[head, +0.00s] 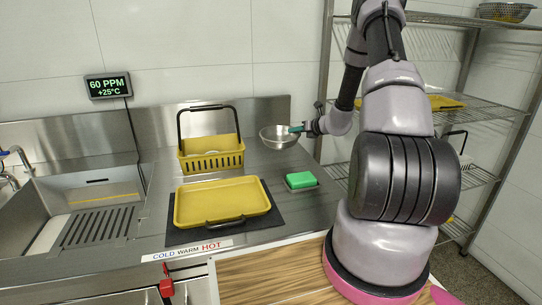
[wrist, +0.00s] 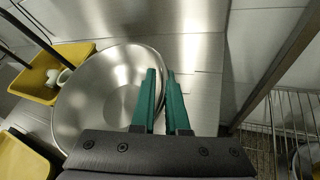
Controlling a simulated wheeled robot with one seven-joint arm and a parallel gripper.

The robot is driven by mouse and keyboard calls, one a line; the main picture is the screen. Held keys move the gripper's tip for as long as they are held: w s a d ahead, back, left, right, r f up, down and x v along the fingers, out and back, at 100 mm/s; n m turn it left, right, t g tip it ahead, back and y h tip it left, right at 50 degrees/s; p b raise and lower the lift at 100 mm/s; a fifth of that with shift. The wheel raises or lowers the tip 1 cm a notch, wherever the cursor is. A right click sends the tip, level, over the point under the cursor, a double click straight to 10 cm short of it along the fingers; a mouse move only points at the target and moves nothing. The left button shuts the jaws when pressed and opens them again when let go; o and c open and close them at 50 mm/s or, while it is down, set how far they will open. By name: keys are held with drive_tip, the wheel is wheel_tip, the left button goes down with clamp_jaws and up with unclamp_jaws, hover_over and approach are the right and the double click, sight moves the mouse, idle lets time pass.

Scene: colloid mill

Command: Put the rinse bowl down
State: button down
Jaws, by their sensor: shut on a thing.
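The rinse bowl, a shiny steel bowl (head: 279,139), is at the back right of the steel counter (head: 258,163), right of the yellow basket. My gripper (head: 299,129) reaches it from the right, with green fingers shut on its right rim. In the wrist view the bowl (wrist: 98,88) lies left of the fingers (wrist: 162,98), its rim running between them. The bowl looks roughly level. I cannot tell whether its underside touches the counter or hangs just above it.
A yellow basket with a raised dark handle (head: 212,158) stands left of the bowl; white items lie inside it. In front are a yellow tray (head: 222,203) on a dark mat and a green sponge (head: 300,180). A wire shelf (head: 480,108) stands at right.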

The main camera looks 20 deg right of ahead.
drive_tip(key=shift+f, duration=3.35)
drive_tip(key=c, duration=0.9)
unclamp_jaws()
